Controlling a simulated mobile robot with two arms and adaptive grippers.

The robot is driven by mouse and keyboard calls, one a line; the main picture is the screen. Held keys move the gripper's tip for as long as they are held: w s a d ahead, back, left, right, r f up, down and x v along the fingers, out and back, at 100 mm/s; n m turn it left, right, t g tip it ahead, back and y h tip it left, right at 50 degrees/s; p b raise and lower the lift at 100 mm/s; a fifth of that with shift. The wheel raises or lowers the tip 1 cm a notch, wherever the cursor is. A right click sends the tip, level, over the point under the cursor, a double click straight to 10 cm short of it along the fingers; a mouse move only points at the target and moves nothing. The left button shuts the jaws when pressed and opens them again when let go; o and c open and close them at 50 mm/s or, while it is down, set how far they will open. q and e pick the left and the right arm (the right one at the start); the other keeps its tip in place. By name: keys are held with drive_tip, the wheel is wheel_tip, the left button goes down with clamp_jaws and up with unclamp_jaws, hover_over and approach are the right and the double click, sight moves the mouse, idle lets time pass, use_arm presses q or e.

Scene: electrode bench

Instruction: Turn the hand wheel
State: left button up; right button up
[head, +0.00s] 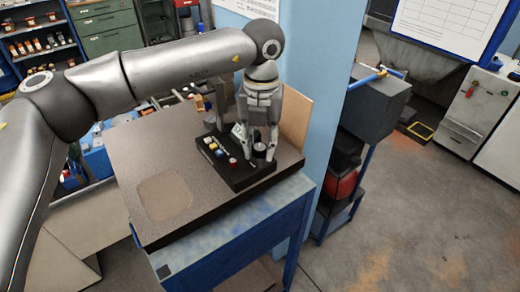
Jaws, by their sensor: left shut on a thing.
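The hand wheel (260,147) is a small, dark grey round part at the right end of a black control box (250,177). My left gripper (259,154) points down over that end, with its fingers on either side of the wheel. It is shut on the wheel, and the fingers hide much of it. My right gripper is not in view.
The black box carries several coloured buttons (218,152) and stands on a brown-topped bench (160,160) with a blue frame. A blue pillar (318,90) rises close behind. Shelves and drawers (107,28) stand at the back left. The floor (420,220) at right is open.

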sight(261, 147)
use_arm(q)
drive_tip(key=shift+r+m, duration=0.1)
drive_tip(key=shift+m, duration=0.3)
drive_tip(key=o, duration=1)
wheel_tip(261, 147, up, 12)
drive_tip(key=shift+d+f, duration=0.1)
